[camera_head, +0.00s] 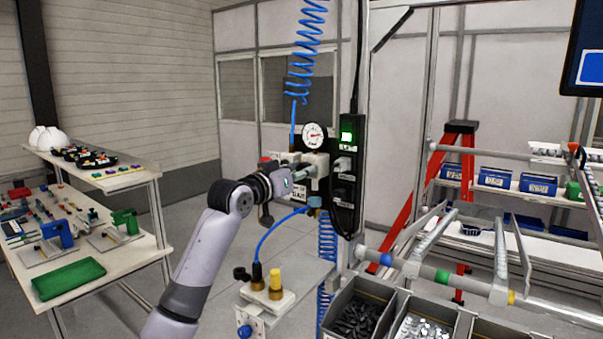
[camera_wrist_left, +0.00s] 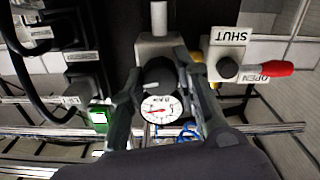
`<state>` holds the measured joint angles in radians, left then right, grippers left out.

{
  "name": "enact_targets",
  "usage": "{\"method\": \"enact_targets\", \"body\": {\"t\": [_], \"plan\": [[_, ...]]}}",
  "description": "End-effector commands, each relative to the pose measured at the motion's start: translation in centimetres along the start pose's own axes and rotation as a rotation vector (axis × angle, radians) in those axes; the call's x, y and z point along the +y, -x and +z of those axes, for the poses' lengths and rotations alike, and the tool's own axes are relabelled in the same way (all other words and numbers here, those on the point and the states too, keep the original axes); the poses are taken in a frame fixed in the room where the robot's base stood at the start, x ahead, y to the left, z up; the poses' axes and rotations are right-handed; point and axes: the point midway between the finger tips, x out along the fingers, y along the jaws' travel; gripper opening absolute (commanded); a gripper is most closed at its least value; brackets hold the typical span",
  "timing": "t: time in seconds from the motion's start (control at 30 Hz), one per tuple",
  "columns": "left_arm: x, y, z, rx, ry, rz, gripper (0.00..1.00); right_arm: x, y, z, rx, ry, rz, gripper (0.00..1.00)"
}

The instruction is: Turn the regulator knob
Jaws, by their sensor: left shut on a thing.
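The regulator is a pale block (camera_head: 318,160) on the post, with a round white gauge (camera_head: 314,134) above it. In the left wrist view the dark regulator knob (camera_wrist_left: 158,74) sits between my fingers, with the gauge (camera_wrist_left: 162,108) just below it in the picture. My left gripper (camera_head: 306,172) reaches the regulator from the left and is shut on the knob; its fingers (camera_wrist_left: 160,80) lie on both sides of it. In the head view the gripper hides the knob. My right gripper is not in view.
A valve with a red handle (camera_wrist_left: 267,69) and SHUT and OPEN labels is close to the gripper. A black power strip (camera_head: 348,175) with a green light runs beside the regulator. Blue hoses (camera_head: 272,234) hang nearby. Bins of parts (camera_head: 357,312) stand below right.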

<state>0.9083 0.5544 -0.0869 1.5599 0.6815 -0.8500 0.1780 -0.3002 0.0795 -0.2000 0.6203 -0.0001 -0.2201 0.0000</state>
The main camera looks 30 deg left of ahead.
Motion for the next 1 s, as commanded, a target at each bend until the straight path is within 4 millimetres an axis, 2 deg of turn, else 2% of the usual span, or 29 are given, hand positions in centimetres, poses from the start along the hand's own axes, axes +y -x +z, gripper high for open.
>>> {"method": "enact_targets", "body": {"t": [0.4,0.97,1.0], "plan": [[-0.06,-0.08,0.43,-0.010,-0.186,0.000,0.01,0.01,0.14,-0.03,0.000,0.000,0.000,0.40],[-0.02,-0.08,0.45,-0.010,-0.209,0.001,0.01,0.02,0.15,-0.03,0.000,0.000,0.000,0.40],[-0.02,-0.08,0.45,-0.010,-0.209,0.001,0.32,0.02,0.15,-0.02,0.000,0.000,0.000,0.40]]}}
